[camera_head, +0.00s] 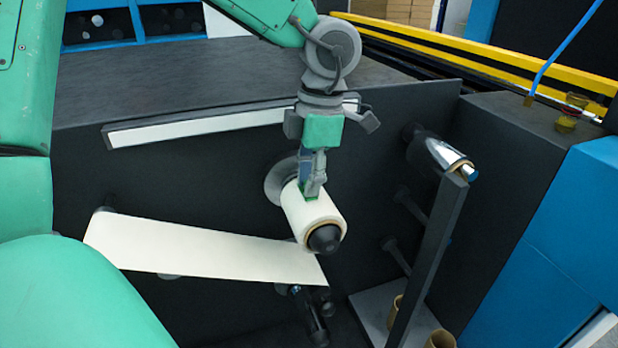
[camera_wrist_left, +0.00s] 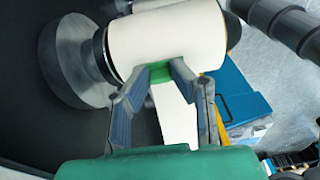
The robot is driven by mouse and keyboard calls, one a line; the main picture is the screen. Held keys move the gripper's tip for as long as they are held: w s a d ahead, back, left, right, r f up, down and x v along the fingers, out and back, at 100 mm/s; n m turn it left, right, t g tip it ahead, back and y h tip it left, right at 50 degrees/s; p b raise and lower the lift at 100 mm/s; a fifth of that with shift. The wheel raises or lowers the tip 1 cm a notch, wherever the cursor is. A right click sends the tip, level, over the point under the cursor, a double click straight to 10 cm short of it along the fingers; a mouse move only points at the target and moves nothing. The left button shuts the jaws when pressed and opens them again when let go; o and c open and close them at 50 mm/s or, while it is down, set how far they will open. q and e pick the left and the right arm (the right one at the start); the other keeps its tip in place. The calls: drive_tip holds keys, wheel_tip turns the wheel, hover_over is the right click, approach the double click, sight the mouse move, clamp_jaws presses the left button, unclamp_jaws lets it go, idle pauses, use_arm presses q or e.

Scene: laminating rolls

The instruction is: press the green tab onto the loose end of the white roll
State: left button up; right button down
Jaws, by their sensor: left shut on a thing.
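The white roll (camera_head: 312,215) sits on a dark spindle that sticks out of the black machine panel. A white web (camera_head: 200,250) stretches left from beside the roll's lower part. My left gripper (camera_head: 312,190) points down at the top of the roll, fingertips at its surface. It is shut on the green tab (camera_wrist_left: 160,72), which shows between the fingertips against the white roll (camera_wrist_left: 175,40) in the wrist view. The fingers hide part of the tab, and I cannot tell whether it sticks to the roll. The roll's loose end cannot be made out. My right gripper is not in view.
A silver roll (camera_head: 445,155) sits on a spindle at the right, close to a dark upright post (camera_head: 430,255). Cardboard cores (camera_head: 440,339) stand at the lower right. A white bar (camera_head: 200,125) runs along the panel behind the gripper. A blue cabinet (camera_head: 560,230) is at the right.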

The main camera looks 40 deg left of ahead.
use_arm(q)
drive_tip(key=shift+d+r, duration=0.1)
drive_tip(key=shift+d, duration=0.45)
drive_tip(key=shift+c, duration=0.8)
drive_tip(key=o, duration=1)
drive_tip(key=shift+c, duration=0.2)
drive_tip(key=shift+d, duration=0.15)
drive_tip(key=shift+r, duration=0.1)
drive_tip(key=shift+r, duration=0.25)
wheel_tip(320, 180, up, 11)
drive_tip(key=w, duration=0.1)
drive_tip(key=shift+w+d, duration=0.2)
drive_tip(key=shift+d, duration=0.2)
drive_tip(key=shift+r, duration=0.1)
